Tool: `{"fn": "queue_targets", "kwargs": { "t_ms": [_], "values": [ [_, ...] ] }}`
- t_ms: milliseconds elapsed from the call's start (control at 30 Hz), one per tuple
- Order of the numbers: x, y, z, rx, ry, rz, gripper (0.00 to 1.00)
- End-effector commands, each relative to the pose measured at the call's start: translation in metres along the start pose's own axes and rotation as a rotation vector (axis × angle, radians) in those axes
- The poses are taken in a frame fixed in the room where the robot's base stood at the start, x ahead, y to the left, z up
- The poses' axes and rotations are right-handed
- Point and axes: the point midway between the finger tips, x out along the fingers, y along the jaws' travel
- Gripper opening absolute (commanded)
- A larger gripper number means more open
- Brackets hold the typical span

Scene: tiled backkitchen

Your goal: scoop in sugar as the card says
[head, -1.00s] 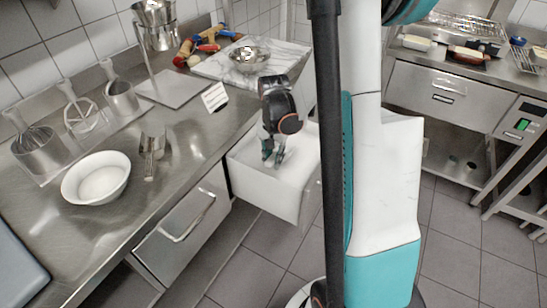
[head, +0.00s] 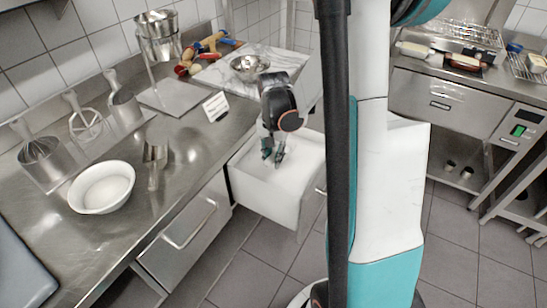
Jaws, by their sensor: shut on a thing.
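A white card (head: 215,106) with dark lines, too small to read, stands on the steel counter. A white bowl (head: 102,187) stands at the counter's left, with a white inside. A metal scoop or measure (head: 155,166) stands right of the bowl. A white bin (head: 262,207) is pulled out like a drawer below the counter edge; its inside is white, and I cannot tell the sugar from the walls. My gripper (head: 273,157) points down into the bin's opening. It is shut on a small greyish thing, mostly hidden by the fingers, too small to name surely.
Metal holders with a whisk and other tools (head: 43,160) line the wall. A funnel stand (head: 158,38) and a marble board (head: 212,75) with a metal bowl (head: 249,64) are behind. A steel drawer (head: 186,236) is below the counter. A right-hand bench (head: 440,95) holds trays.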

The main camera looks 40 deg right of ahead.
Motion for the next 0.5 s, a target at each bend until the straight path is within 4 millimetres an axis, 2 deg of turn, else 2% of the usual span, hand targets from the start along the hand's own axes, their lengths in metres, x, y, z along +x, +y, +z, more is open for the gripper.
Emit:
{"fn": "queue_targets", "kwargs": {
  "t_ms": [300, 500],
  "values": [
    [-0.023, 0.000, 0.000, 0.000, 0.000, 0.000, 0.00],
    [-0.029, 0.000, 0.000, 0.000, 0.003, 0.000, 0.00]
  ]
}}
